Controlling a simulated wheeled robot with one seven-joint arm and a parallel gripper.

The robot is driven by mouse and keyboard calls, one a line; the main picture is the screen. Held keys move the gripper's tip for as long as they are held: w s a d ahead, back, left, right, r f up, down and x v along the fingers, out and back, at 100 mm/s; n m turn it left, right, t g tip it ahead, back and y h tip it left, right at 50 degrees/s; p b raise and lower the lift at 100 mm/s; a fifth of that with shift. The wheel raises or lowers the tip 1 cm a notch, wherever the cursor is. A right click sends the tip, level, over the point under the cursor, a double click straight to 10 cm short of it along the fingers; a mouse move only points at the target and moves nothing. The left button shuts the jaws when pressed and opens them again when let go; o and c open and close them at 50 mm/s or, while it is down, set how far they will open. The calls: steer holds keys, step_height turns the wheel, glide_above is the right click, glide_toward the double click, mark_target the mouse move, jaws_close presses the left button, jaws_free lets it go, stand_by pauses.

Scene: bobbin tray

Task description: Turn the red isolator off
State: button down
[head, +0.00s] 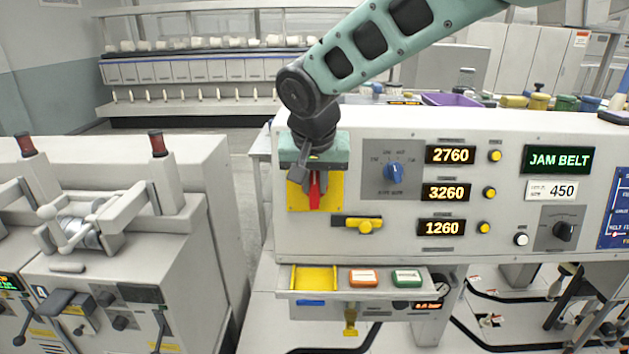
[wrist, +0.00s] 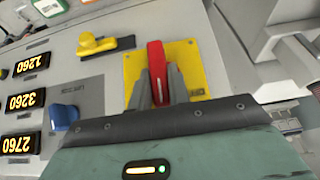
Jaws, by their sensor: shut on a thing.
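The red isolator handle (head: 314,194) stands on a yellow plate (head: 331,193) at the left end of the grey machine panel. In the head view the handle points down, its upper part hidden by my gripper (head: 305,178). In the wrist view the red handle (wrist: 156,70) lies between the two grey fingers of my gripper (wrist: 159,84), which are shut on it, one on each side. Its end sticks out past the fingertips. The yellow plate (wrist: 198,64) shows around it in the wrist view.
A yellow knob (head: 368,227) sits just below right of the plate, and a blue knob (head: 394,172) is to the right. Below is a shelf with an orange button (head: 362,278) and a green button (head: 407,277). A grey machine (head: 150,230) stands at left across a gap.

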steer(key=h, duration=0.1)
steer(key=n+h, duration=0.1)
steer(key=shift+a+n+h+p, duration=0.3)
steer(key=shift+a+h+p, duration=0.05)
steer(key=shift+h+p, duration=0.05)
steer(key=shift+s+a+f+n+t+h+b, duration=0.2)
steer(key=shift+n+t+h, duration=0.55)
steer(key=shift+n+h, duration=0.8)
steer(key=shift+w+a+f+n+t+h+b, duration=0.25)
steer(key=shift+n+t+h, duration=0.65)
steer(key=shift+h, duration=1)
steer(key=shift+s+a+f+n+t+h+b, duration=0.1)
steer(key=shift+s+f+n+t+h+b, duration=0.3)
steer(key=shift+n+h, duration=1.2)
steer(key=shift+w+d+r+t+h, duration=0.1)
steer(key=shift+w+r+t+h, duration=0.05)
steer(key=shift+w+t+h, duration=0.1)
steer(key=c, duration=1.3)
jaws_free()
